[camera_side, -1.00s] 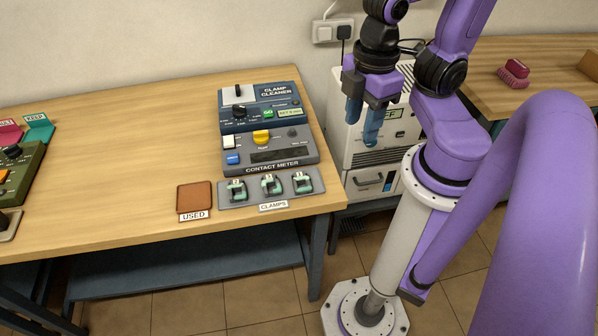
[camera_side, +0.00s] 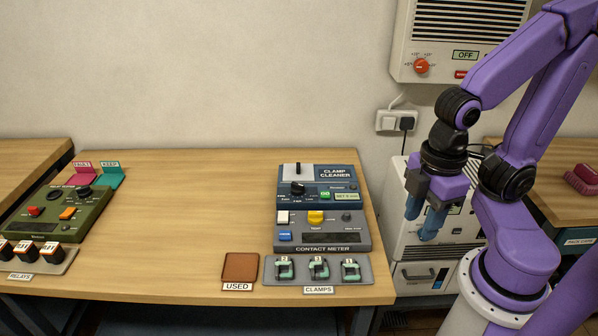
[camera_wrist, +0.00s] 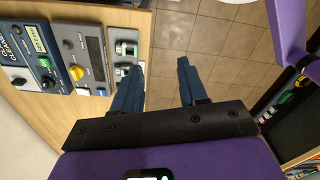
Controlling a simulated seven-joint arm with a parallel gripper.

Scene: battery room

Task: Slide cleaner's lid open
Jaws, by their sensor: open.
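The clamp cleaner (camera_side: 338,196) is a dark blue box labelled CLAMP CLEANER at the back of the table's right end. On its top left is a pale plate with a dark upright handle (camera_side: 298,169), which looks like the lid; how far it is slid is too small to tell. Part of the cleaner (camera_wrist: 22,62) shows at the left edge of the wrist view. My gripper (camera_side: 420,222) has blue fingers, open and empty, beyond the table's right edge and apart from the cleaner. In the wrist view, my gripper (camera_wrist: 157,78) has a clear gap between its fingers.
The grey contact meter (camera_side: 320,236) stands directly in front of the cleaner. A tray (camera_side: 302,272) with three clamps and a brown USED pad (camera_side: 240,266) lie nearer the front. A green relay device (camera_side: 52,212) is at the left. The table's middle (camera_side: 190,220) is clear.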

